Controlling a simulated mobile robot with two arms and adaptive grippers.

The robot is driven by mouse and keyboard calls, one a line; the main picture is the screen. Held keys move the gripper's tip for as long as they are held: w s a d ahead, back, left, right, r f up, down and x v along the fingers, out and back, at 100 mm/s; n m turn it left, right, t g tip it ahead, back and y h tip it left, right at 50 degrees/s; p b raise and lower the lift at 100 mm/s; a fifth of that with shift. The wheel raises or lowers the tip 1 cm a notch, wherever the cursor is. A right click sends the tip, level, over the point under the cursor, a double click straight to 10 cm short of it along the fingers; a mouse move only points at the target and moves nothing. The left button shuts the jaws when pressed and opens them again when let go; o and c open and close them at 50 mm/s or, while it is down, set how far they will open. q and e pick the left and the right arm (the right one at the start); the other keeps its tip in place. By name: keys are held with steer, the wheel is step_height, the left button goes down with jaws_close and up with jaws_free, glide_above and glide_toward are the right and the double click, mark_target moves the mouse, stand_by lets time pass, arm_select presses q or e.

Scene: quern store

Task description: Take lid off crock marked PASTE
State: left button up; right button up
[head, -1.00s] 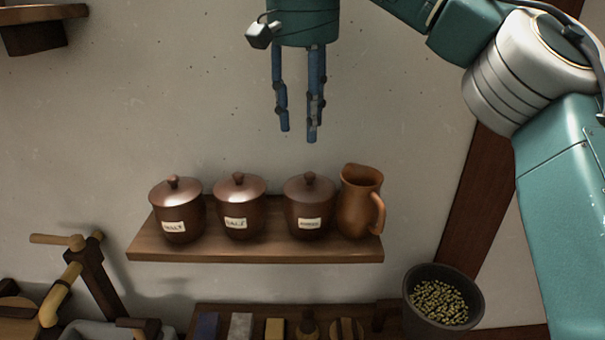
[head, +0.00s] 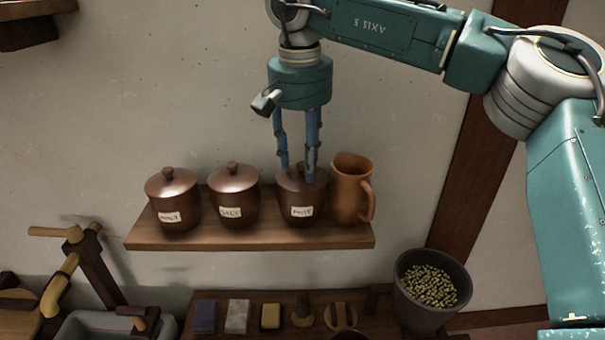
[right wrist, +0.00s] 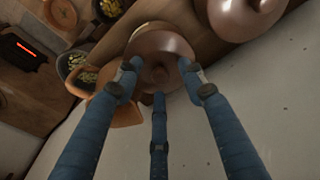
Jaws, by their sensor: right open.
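Three brown lidded crocks stand in a row on a wall shelf. The labels are small: the left crock (head: 178,207) seems to read MALT, the middle crock (head: 234,203) SALT, and the right crock (head: 302,222) something like MUST. I cannot make out PASTE on any. Each lid is on and has a round knob. My right gripper (head: 297,173) is open, pointing down, with its fingertips at the lid of the right crock. In the right wrist view its fingers (right wrist: 158,80) spread around that lid (right wrist: 165,50); contact is unclear. My left gripper is out of view.
An orange-brown jug (head: 350,195) stands close beside the right crock on the shelf (head: 200,237). Below are a dark bucket of greenish pellets (head: 430,288), several small blocks (head: 237,316) and a wooden-handled tool (head: 90,270). The wall above the left crocks is clear.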

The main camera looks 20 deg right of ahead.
steer(key=shift+a, duration=0.1)
steer(key=shift+c, duration=0.7)
jaws_close()
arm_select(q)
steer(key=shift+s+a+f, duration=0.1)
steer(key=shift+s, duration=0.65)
arm_select(e)
steer(key=shift+r, duration=0.1)
steer(key=shift+w+r, duration=0.1)
steer(key=shift+r, duration=0.5)
step_height(320, 180, up, 10)
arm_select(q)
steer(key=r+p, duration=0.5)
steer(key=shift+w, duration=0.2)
arm_select(e)
step_height(320, 180, up, 9)
glide_above(301, 164)
steer(key=shift+f, duration=0.2)
